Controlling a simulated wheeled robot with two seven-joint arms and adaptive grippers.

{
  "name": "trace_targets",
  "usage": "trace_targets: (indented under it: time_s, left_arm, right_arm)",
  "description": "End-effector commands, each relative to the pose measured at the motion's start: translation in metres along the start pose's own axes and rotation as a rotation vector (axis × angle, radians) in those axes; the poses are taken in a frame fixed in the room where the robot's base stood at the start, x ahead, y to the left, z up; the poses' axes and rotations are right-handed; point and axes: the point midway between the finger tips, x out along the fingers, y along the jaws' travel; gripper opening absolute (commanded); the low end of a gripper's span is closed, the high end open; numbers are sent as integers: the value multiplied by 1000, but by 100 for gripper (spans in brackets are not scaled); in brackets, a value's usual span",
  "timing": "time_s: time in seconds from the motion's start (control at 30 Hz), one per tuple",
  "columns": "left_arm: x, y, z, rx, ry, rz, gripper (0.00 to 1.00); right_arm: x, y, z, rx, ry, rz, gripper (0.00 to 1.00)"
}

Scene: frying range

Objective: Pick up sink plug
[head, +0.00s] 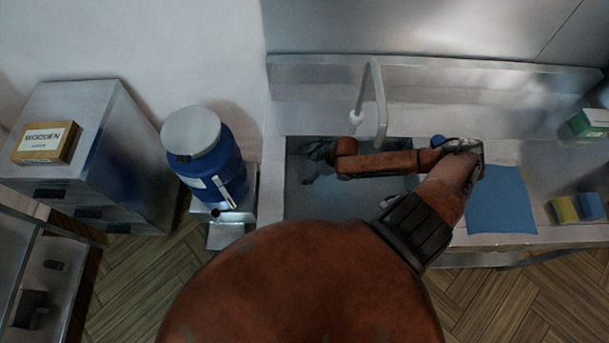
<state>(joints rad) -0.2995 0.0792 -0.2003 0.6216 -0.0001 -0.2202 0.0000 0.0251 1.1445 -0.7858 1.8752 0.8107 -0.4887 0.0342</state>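No sink plug can be made out in the head view. The metal sink basin (296,206) is in the middle, and its inside is dim. My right arm crosses over it from the right, and its gripper (309,168) is over the left part of the basin. Its two dark fingers look spread apart, with nothing visible between them. My arm hides part of the basin. My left gripper is out of view.
A tap (378,100) stands behind the basin. A blue drum (205,165) stands left of the sink. A blue cloth (500,200), a yellow sponge (565,210) and a blue sponge (591,207) lie on the right counter. A labelled box (46,143) sits on the far-left cabinet.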

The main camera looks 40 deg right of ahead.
Motion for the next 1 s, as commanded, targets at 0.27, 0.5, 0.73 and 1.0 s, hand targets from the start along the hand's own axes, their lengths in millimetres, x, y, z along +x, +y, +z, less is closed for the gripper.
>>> trace_targets:
  time_s: [0.27, 0.5, 0.73, 1.0]
  left_arm:
    - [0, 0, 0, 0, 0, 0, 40]
    - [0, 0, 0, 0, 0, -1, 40]
    - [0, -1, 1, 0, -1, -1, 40]
    - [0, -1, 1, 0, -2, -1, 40]
  right_arm:
    - [5, 0, 0, -1, 0, 0, 64]
    - [5, 0, 0, -1, 0, 0, 49]
    - [5, 0, 0, -1, 0, 0, 34]
    - [5, 0, 0, -1, 0, 0, 22]
